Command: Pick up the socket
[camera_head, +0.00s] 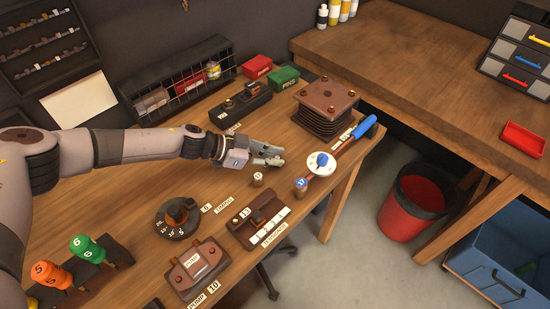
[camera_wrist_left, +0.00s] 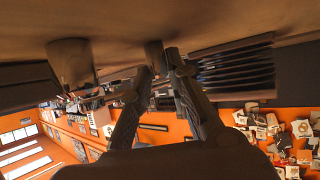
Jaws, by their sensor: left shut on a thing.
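My left gripper (camera_head: 279,155) reaches in from the left, low over the wooden table, with its fingers pointing right. In the left wrist view, its fingers (camera_wrist_left: 160,72) are close together around a small dark cylinder (camera_wrist_left: 153,54), which looks like a socket. In the head view, the fingers hide most of that piece. A small metal socket (camera_head: 258,180) stands upright on the table, just in front of the gripper and apart from it. Another socket with a blue band marked 17 (camera_head: 301,185) stands further right. My right gripper is not in view.
Labelled holders (camera_head: 259,222) and a round stand (camera_head: 178,218) lie in front. Red (camera_head: 257,66) and green boxes (camera_head: 283,79) stand at the back.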

